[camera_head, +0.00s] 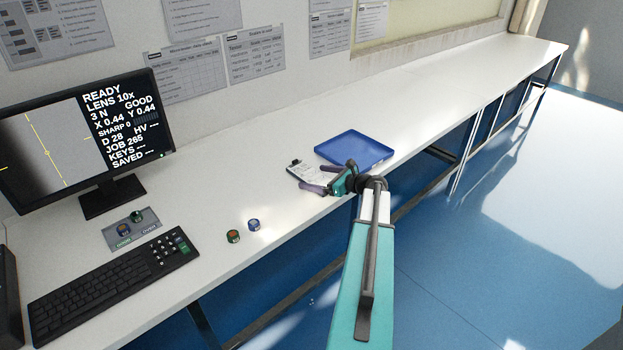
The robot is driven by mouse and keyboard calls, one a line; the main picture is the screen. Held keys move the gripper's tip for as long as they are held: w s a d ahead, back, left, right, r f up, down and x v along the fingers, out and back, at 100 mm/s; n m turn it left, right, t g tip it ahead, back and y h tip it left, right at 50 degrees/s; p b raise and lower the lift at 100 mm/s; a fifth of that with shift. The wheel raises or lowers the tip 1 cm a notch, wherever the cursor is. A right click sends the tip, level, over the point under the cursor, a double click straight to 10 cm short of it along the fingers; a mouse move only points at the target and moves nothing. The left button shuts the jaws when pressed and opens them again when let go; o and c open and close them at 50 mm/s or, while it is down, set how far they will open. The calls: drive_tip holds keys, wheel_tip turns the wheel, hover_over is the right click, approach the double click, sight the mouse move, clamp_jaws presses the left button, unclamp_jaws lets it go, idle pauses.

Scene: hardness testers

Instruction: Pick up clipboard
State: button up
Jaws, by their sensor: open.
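The clipboard (303,173) lies on the white bench, just left of the blue tray. It carries a white sheet with printing and has a dark clip at its upper left end. My gripper (308,179) is at the clipboard, with its two purple fingers spread apart and pointing left over it. The fingers and gripper body hide part of the clipboard's right and lower side. I cannot tell whether the fingers touch it.
A blue tray (355,147) sits right behind my gripper. Two small round pieces, one brown-topped (233,236) and one blue-topped (254,225), stand near the front edge. A monitor (85,140), keyboard (113,270) and grey pad (132,230) are at left. The bench's right stretch is clear.

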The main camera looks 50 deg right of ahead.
drive_tip(key=c, duration=1.4)
